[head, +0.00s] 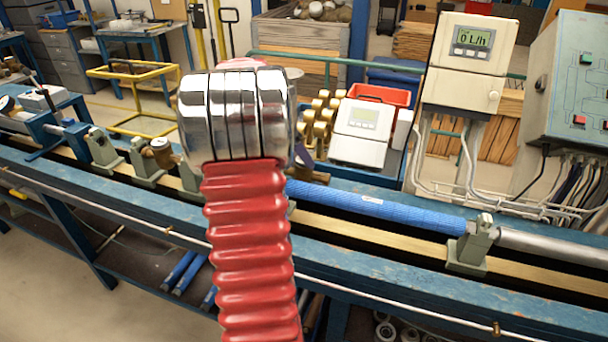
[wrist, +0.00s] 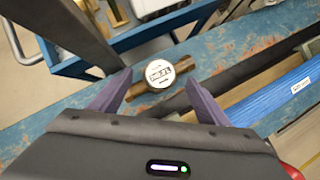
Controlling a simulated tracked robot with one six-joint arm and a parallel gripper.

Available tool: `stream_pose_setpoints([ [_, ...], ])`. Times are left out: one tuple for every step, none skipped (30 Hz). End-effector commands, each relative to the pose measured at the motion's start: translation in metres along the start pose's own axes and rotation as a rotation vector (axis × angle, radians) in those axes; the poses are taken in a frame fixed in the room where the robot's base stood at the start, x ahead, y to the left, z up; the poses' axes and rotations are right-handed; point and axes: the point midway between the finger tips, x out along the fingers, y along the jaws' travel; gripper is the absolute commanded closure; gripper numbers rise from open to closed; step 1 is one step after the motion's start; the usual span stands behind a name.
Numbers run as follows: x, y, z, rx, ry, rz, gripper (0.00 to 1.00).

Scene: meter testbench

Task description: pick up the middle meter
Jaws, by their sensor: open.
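A meter (wrist: 159,74) with a round white face and a dark brass body shows in the wrist view. It lies just ahead of and between the tips of my gripper (wrist: 155,84), whose two purple fingers are spread apart with nothing held. Its brass ends point toward the two fingertips; I cannot tell whether they touch. In the head view my red and chrome arm hides most of this spot. One purple finger of my gripper (head: 304,155) shows beside the arm, near a brownish brass end. Another brass meter (head: 160,152) sits on the rail further left.
A blue pipe (head: 385,208) lies along the rail at right, held by a grey clamp (head: 470,245). Behind the bench are a tray of brass fittings (head: 322,112), a white display box (head: 360,130), a flow display (head: 472,42) and a control panel (head: 572,85).

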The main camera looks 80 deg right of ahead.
Motion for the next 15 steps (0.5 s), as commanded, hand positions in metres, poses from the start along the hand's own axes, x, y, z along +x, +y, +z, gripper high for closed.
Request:
stream_pose_setpoints([
  [0.001,0.000,0.000,0.000,0.000,-0.001,0.31],
  [0.003,0.000,0.000,0.000,0.000,-0.001,0.31],
  [0.005,0.000,-0.001,0.000,0.001,-0.002,0.31],
  [0.008,0.000,-0.001,-0.001,0.001,-0.002,0.31],
  [0.011,0.000,-0.001,-0.001,0.001,-0.002,0.31],
  [0.016,0.000,-0.001,-0.001,0.002,-0.002,0.31],
  [0.021,-0.001,-0.002,-0.001,0.002,-0.003,0.31],
  [0.025,-0.001,-0.002,-0.001,0.002,-0.004,0.31],
  [0.030,-0.001,-0.002,-0.001,0.002,-0.003,0.31],
  [0.034,-0.001,-0.002,-0.001,0.002,-0.003,0.31],
  [0.038,0.000,-0.002,-0.001,0.002,-0.002,0.31],
  [0.043,0.000,-0.002,-0.001,0.002,-0.003,0.31],
  [0.046,0.000,-0.002,-0.001,0.002,-0.003,0.31],
  [0.048,0.000,-0.002,-0.001,0.001,-0.002,0.31],
  [0.050,0.000,-0.002,-0.001,0.001,0.000,0.31],
])
